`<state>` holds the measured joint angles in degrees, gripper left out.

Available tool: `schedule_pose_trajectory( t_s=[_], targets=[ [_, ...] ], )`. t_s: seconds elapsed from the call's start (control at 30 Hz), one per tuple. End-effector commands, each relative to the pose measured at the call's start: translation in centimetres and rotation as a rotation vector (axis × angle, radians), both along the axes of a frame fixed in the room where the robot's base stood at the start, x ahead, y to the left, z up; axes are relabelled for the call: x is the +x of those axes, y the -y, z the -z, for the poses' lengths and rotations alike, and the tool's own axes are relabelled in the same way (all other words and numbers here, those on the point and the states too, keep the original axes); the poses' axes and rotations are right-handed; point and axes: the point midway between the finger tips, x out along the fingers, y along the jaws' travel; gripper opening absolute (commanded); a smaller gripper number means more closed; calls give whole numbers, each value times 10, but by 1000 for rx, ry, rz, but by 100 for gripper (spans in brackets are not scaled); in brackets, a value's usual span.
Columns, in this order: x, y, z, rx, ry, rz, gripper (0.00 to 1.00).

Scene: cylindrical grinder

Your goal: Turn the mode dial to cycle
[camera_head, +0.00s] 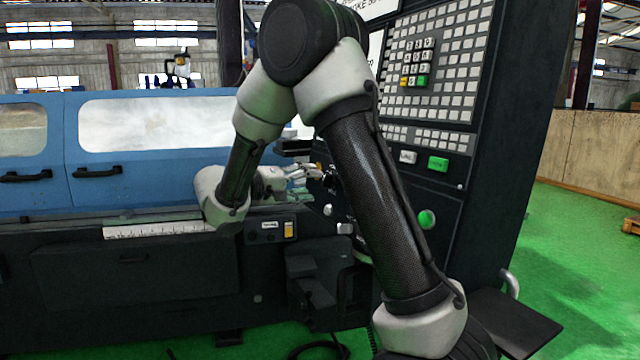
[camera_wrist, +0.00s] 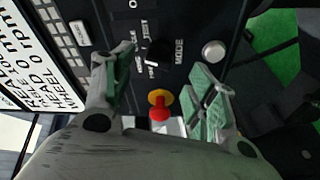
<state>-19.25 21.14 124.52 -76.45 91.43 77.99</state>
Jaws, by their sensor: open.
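The mode dial (camera_wrist: 158,54) is a black knob on the dark control panel, with the word MODE printed on its right and small position labels on its left. I cannot read which label it points to. My gripper (camera_wrist: 162,60) is open, with one green-padded finger left of the dial and the other to its lower right in the wrist view. Whether the fingers reach down around the knob cannot be told. In the head view my gripper (camera_head: 318,171) is close to the panel's lower left side, next to a dark knob (camera_head: 331,180), and my arm hides part of the panel.
A red and yellow emergency stop (camera_wrist: 159,104) lies between the fingers, below the dial. A silver button (camera_wrist: 213,50) is to the dial's right. A keypad (camera_head: 417,62) and green buttons (camera_head: 438,163) cover the panel. The blue grinder doors (camera_head: 140,170) stand left.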

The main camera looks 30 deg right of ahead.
Motion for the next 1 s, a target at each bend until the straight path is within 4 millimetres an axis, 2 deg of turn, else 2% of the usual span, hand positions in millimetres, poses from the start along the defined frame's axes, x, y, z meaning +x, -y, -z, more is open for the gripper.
schedule_pose_trajectory(
  t_s=[0.1, 0.3, 0.47, 0.87, 1.0],
  targets=[
    [-3, -27, -2, 0, -1, -5, 57],
    [-7, -55, -6, 0, -1, -1, 57],
    [-8, -62, -7, 0, -1, 0, 57],
    [-8, -61, -7, 0, -1, 1, 57],
    [-7, -62, -5, -2, -58, -10, 57]
  ],
)
